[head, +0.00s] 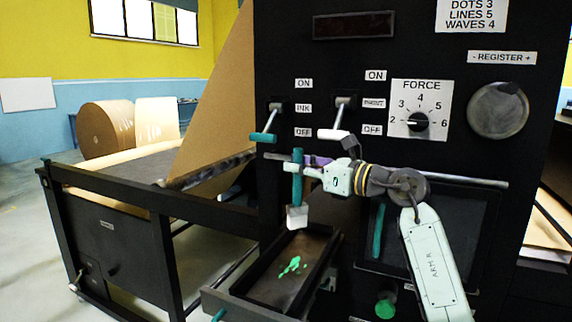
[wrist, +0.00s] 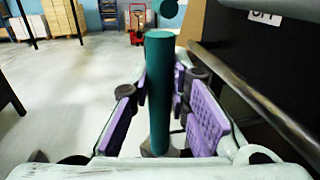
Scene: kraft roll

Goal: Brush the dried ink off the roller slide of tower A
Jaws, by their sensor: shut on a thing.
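My gripper (head: 308,170) is shut on the teal handle of a brush (head: 297,180), which hangs nearly upright with its pale, blocky head down. In the wrist view the teal handle (wrist: 158,95) stands between the purple finger pads. The roller slide (head: 266,289) is a dark open tray extending from the black tower (head: 345,60). Patches of bright green ink (head: 291,266) lie on its brown bed. The brush head is over the far left part of the slide, above the ink in the picture; whether it touches the slide cannot be told.
Two levers, INK (head: 265,137) and PRINT (head: 336,135), and a FORCE dial (head: 418,122) are on the tower face. A metal bar (wrist: 250,92) runs close to the right of my gripper. A black frame (head: 120,240) stands left; open floor (wrist: 60,105) lies beyond.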

